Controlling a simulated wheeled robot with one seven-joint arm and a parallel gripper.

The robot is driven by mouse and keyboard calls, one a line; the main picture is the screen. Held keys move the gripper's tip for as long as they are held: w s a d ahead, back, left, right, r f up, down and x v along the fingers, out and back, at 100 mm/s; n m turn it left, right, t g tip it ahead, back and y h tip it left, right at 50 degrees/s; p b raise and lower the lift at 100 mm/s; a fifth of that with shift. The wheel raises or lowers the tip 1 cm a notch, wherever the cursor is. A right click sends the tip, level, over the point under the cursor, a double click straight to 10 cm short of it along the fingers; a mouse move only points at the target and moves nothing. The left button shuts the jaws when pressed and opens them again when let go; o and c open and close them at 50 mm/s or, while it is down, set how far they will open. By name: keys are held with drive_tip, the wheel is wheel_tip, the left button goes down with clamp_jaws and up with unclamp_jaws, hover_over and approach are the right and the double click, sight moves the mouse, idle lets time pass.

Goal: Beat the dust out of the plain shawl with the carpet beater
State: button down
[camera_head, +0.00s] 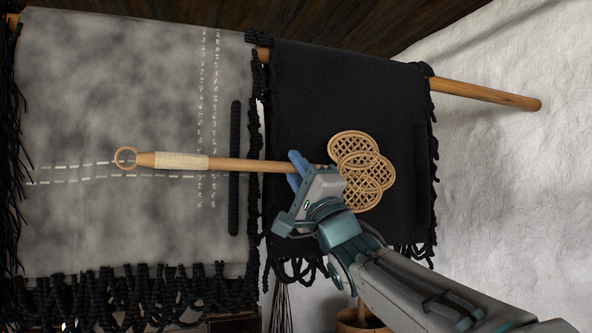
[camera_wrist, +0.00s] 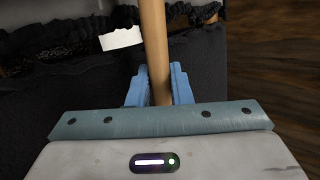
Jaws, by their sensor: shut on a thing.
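The carpet beater (camera_head: 362,182) has a pale wooden shaft and a woven looped head. My gripper (camera_head: 298,168) is shut on its shaft near the head. The shaft lies nearly level, with the wrapped grip and end ring to the left and the head to the right. In the wrist view, the shaft (camera_wrist: 153,45) runs between my blue fingers (camera_wrist: 158,85). The plain shawl (camera_head: 325,100), black and without pattern, hangs behind the head. I cannot tell whether the head touches it. My gripper and arm hide part of its lower area.
A second shawl (camera_head: 110,100), blotched grey with white dashed lines and black fringe, hangs to the left behind the grip. Both hang over a wooden pole (camera_head: 490,94), whose end juts out at right. A white wall (camera_head: 520,180) stands at right. A brown container (camera_head: 358,320) shows below.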

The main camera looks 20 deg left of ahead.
drive_tip(key=s+d, duration=0.2)
drive_tip(key=s, duration=0.1)
drive_tip(key=shift+b, duration=0.4)
drive_tip(key=s+d+b, duration=0.2)
drive_tip(key=s+d, duration=0.1)
drive_tip(key=s, duration=0.2)
drive_tip(key=shift+d, duration=0.25)
